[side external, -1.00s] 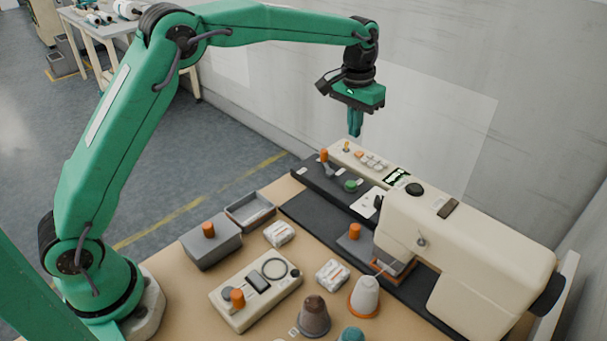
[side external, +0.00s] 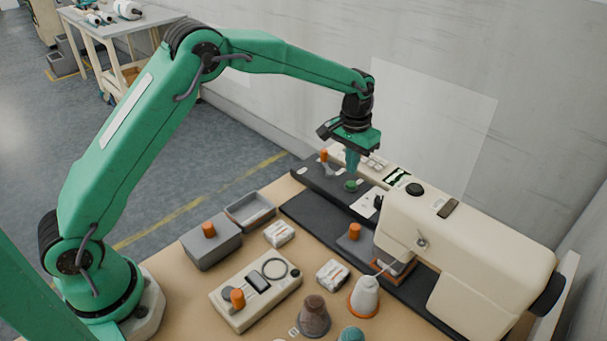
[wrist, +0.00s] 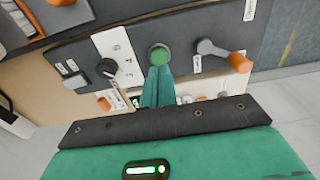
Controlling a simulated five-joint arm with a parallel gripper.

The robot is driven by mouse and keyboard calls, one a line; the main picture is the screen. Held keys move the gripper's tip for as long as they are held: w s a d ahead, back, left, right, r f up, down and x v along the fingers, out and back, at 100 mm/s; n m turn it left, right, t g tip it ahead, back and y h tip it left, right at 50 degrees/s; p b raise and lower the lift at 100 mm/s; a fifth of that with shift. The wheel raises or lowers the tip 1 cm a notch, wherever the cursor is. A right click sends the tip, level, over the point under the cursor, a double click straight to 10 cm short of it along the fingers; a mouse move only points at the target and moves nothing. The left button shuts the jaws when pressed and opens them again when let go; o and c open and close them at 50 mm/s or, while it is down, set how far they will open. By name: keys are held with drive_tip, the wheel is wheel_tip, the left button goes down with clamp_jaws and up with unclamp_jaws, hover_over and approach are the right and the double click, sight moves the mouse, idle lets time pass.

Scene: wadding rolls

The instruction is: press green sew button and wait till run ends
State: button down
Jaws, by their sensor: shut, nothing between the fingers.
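The green button (side external: 350,186) sits on the dark control strip (side external: 316,176) in front of the cream sewing machine (side external: 470,240). In the wrist view the green button (wrist: 159,56) is round and lies just beyond my fingertips. My gripper (side external: 352,175) is shut and empty, pointing down with its tips right at or just above the button. In the wrist view my gripper (wrist: 160,72) shows both teal fingers together, their tips at the button's near edge. I cannot tell whether they touch it.
An orange-handled lever (wrist: 238,62) and a black knob (wrist: 108,68) flank the button. A lidded grey box (side external: 212,246), an open grey tray (side external: 250,211), a cream tester box (side external: 256,290) and thread cones (side external: 365,297) stand on the table. A wall is behind.

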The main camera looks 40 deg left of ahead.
sight(350, 184)
drive_tip(key=shift+w+f, duration=0.1)
drive_tip(key=shift+f, duration=1.7)
drive_tip(key=shift+f, duration=1.2)
wheel_tip(350, 184, up, 15)
drive_tip(key=shift+a+r, duration=0.1)
